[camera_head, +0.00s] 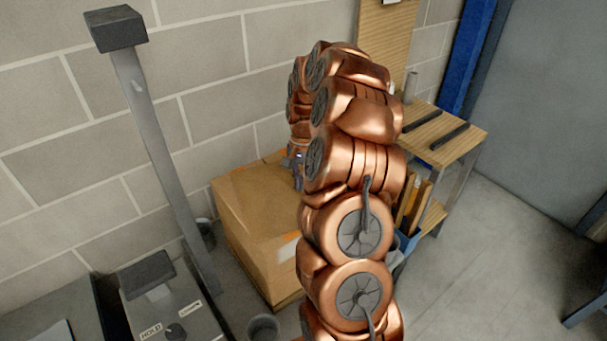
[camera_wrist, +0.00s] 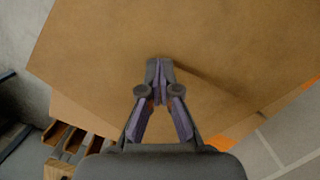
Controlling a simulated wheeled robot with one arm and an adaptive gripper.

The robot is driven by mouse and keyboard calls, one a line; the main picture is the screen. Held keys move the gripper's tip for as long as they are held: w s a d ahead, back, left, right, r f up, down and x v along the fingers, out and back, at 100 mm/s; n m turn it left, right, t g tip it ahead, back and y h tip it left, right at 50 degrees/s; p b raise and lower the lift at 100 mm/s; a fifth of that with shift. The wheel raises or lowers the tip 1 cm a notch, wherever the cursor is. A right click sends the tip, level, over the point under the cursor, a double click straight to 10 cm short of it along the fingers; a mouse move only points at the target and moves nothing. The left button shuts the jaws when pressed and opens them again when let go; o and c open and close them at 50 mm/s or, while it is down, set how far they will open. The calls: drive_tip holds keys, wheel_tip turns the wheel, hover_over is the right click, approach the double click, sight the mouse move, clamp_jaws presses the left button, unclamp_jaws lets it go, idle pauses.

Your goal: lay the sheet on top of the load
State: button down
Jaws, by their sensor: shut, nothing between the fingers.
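The load is a large brown cardboard box (camera_head: 262,245) against the block wall in the head view, its right side hidden by my arm. Its flat brown top (camera_head: 250,195) looks covered by a plain brown sheet, which fills most of the wrist view (camera_wrist: 120,50); I cannot tell clearly where sheet and box meet. A lower brown layer shows below its left edge in the wrist view. My gripper (camera_wrist: 160,75) is shut and empty, pointing at the brown surface. In the head view my gripper (camera_head: 294,160) is mostly hidden behind my arm, over the box.
A grey post (camera_head: 155,135) stands left of the box, near a control box (camera_head: 170,305) marked HOLD. A bucket (camera_head: 263,328) stands in front. A wooden bench (camera_head: 440,135) with dark bars is at the right. Open floor lies at the lower right.

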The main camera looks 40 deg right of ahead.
drive_tip(key=shift+s+a, duration=0.35)
drive_tip(key=shift+a, duration=0.2)
drive_tip(key=shift+d+f, duration=0.1)
drive_tip(key=shift+f, duration=0.65)
drive_tip(key=shift+f, duration=0.1)
